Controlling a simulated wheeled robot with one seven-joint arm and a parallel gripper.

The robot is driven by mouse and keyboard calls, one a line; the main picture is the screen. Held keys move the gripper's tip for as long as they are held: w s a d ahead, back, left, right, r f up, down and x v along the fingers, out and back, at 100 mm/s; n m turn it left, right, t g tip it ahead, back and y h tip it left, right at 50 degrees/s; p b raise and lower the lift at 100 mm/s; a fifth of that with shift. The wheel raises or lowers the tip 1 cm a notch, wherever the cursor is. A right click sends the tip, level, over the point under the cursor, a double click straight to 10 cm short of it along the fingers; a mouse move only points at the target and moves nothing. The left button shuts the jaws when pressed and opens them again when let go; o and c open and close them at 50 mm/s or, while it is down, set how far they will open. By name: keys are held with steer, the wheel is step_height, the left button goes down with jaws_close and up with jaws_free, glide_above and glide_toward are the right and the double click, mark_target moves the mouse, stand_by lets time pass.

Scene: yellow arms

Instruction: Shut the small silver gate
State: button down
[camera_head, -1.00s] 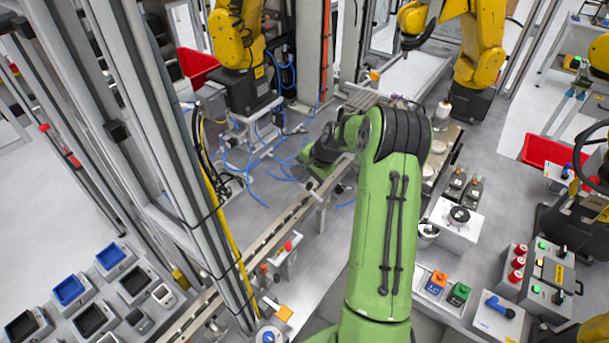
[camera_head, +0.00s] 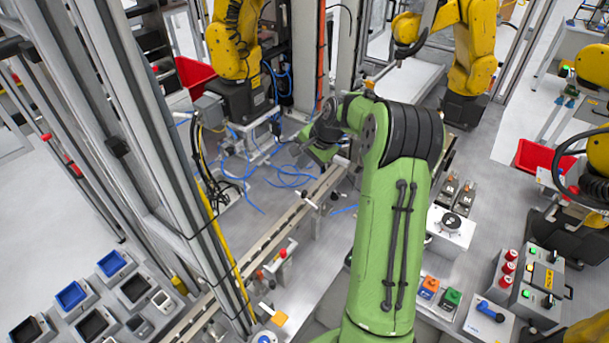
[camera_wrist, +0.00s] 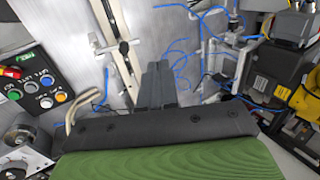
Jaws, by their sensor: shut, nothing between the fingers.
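What looks like the small silver gate (camera_head: 311,200) is a thin pale bar on a short post beside the conveyor rail, in the middle of the head view. In the wrist view a similar silver bar (camera_wrist: 114,46) crosses the rail at upper left. I cannot tell how far it stands open. My gripper (camera_wrist: 158,68) is shut and empty, its dark fingers pointing at the metal deck, to the right of the bar and apart from it in the picture. In the head view my gripper (camera_head: 298,150) shows only partly, above the rail's far part.
The conveyor rail (camera_head: 268,243) runs diagonally across the deck. Loose blue cables (camera_head: 290,177) lie beyond it. A button box (camera_wrist: 40,82) stands at left in the wrist view. A yellow arm (camera_head: 238,40) stands at the back, and an aluminium frame rises at left.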

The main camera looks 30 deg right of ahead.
mark_target(304, 191)
steer(key=s+d+r+m+g+b, duration=0.1)
steer(key=s+m+b, duration=0.1)
steer(key=m, duration=1)
steer(key=s+r+m+b, duration=0.1)
steer(key=r+m+b, duration=0.1)
steer(key=m, duration=1)
steer(key=s+d+r+m+g+b, duration=0.1)
steer(key=s+m+b, duration=0.15)
steer(key=m, duration=0.95)
steer(key=shift+h, duration=0.4)
steer(key=x, duration=0.4)
steer(key=b+x, duration=0.1)
steer(key=x, duration=0.9)
steer(key=shift+w+a+r, duration=0.15)
steer(key=shift+w+a, duration=0.1)
steer(key=shift+w, duration=0.1)
